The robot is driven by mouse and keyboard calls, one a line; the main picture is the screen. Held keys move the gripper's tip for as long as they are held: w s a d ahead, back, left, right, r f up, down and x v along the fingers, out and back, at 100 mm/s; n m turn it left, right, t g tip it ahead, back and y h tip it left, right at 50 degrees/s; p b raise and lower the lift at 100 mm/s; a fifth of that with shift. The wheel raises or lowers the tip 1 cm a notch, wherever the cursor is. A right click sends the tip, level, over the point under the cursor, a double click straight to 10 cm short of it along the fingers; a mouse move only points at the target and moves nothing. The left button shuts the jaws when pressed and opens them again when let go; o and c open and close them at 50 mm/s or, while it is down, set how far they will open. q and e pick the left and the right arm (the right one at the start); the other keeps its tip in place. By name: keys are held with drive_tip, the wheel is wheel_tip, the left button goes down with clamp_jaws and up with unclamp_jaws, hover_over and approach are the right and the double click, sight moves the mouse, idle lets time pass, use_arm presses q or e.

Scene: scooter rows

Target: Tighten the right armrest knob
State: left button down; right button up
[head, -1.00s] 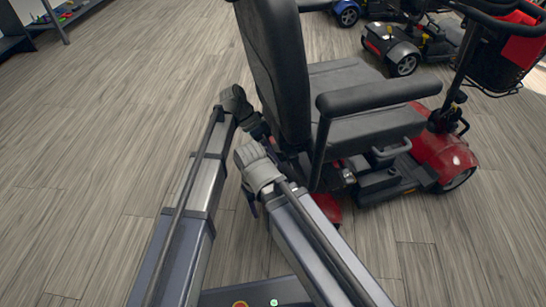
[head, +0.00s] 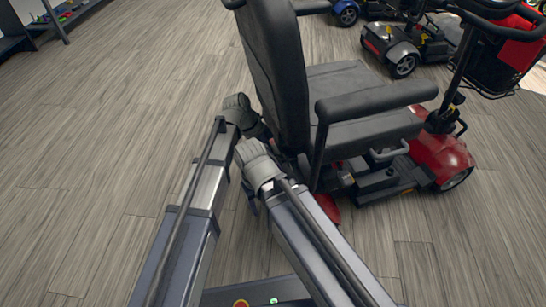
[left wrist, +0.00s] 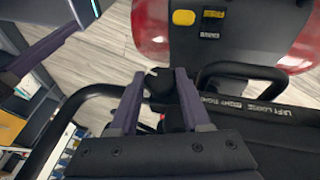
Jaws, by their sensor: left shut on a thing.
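In the left wrist view my left gripper (left wrist: 160,76) has its two fingers on either side of a small black knob (left wrist: 158,86) and is shut on it. A black tube (left wrist: 240,107) beside it carries white lettering with "LIFT", "LOOSE" and "TIGHT". In the head view the left gripper's fingers are hidden behind the scooter's seat back (head: 275,70). The near armrest (head: 375,100) stands level on its post. My right gripper (head: 249,196) shows only partly below its wrist, near the seat's rear lower corner. Its jaw opening is unclear.
The red scooter body (head: 440,160) is below and right of the seat (head: 365,132). More scooters (head: 400,45) stand at the back right. A shelf (head: 55,18) is at the far left. The wood floor (head: 110,130) on the left is clear.

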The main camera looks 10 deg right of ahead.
use_arm(q)
drive_tip(key=shift+c, duration=1.8)
unclamp_jaws()
drive_tip(key=p+v, duration=0.7)
drive_tip(key=shift+a+r, duration=0.25)
drive_tip(key=shift+r, duration=0.1)
drive_tip(key=shift+w, duration=0.1)
